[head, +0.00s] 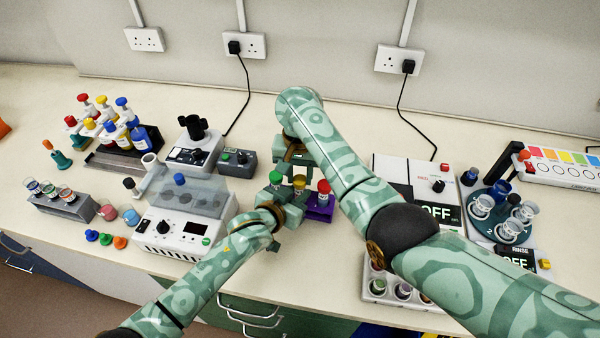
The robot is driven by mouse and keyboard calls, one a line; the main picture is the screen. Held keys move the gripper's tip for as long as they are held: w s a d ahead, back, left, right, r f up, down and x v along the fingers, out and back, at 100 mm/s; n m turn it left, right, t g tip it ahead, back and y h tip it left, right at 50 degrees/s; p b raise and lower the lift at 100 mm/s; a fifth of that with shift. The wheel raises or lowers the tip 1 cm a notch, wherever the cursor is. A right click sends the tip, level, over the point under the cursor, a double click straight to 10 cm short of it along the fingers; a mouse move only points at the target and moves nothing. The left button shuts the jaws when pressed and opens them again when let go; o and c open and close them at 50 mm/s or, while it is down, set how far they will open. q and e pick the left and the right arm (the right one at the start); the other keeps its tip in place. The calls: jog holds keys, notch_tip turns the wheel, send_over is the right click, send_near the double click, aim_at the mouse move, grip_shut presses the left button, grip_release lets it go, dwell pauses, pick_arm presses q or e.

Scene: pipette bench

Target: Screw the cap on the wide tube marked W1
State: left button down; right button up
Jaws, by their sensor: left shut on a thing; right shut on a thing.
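A purple rack (320,211) stands near the bench's front middle, partly hidden by my grippers. Tubes with a green cap (276,178), a yellow cap (299,181) and a red cap (323,186) stand upright at it. My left gripper (288,210) is shut low at the rack's left side. My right gripper (286,172) is shut just above and behind it, close to the green and yellow caps. The things in both jaws are too small and covered to make out. The mark W1 cannot be read on any tube.
A white device with a clear lid (185,230) stands close left. Loose blue, green and orange caps (105,239) lie at the front left. A tube rack (62,204) is further left. A tray of vials (378,288) lies under my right arm; a round carousel (480,226) stands right.

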pick_arm(q)
jog(key=shift+f, duration=0.1)
pick_arm(e)
jog(key=m, duration=0.3)
jog(key=o, duration=0.9)
jog(key=shift+r, duration=0.15)
jog(key=shift+r, duration=2.15)
jog(key=shift+c, duration=0.2)
